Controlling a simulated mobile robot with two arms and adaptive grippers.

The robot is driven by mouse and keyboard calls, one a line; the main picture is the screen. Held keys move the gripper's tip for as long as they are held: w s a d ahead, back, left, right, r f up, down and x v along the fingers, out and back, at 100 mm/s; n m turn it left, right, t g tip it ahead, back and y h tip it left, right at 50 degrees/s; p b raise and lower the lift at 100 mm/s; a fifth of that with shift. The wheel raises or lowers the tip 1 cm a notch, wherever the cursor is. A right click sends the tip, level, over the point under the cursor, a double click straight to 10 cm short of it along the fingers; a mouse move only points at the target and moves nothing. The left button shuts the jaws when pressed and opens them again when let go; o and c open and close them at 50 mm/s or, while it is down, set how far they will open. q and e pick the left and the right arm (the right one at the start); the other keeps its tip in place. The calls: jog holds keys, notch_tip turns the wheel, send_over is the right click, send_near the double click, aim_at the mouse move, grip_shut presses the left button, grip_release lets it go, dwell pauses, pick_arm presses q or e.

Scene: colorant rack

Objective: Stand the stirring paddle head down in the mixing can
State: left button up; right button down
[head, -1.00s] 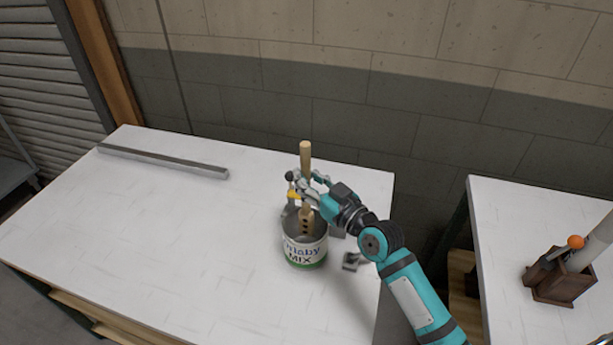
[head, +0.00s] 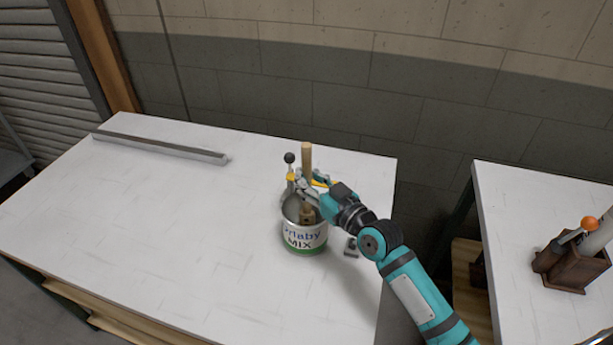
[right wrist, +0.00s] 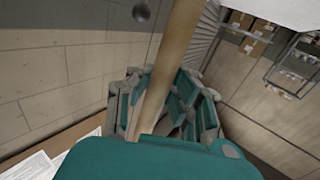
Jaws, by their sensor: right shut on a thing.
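The mixing can (head: 304,240), with a white label reading "MIX" and a green base band, stands upright on the white table. The stirring paddle (head: 307,158) is upright, its wooden handle pointing up and its lower end inside the can; the can wall hides its tip. My right gripper (head: 309,184) is shut on the paddle just above the can rim. In the right wrist view the paddle's handle (right wrist: 168,60) runs up between the fingers (right wrist: 160,105). My left gripper is not in view.
A dark ball-topped lever (head: 289,160) stands right behind the can. A small metal piece (head: 351,247) lies right of it. A grey metal bar (head: 160,146) lies at the back left. A second table at right carries a brown wooden holder (head: 570,270).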

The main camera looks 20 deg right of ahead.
jog(key=c, duration=1.2)
grip_release()
jog(key=shift+s+d, duration=0.15)
jog(key=shift+s, duration=0.25)
jog(key=v, duration=1.1)
jog(key=shift+s, duration=0.1)
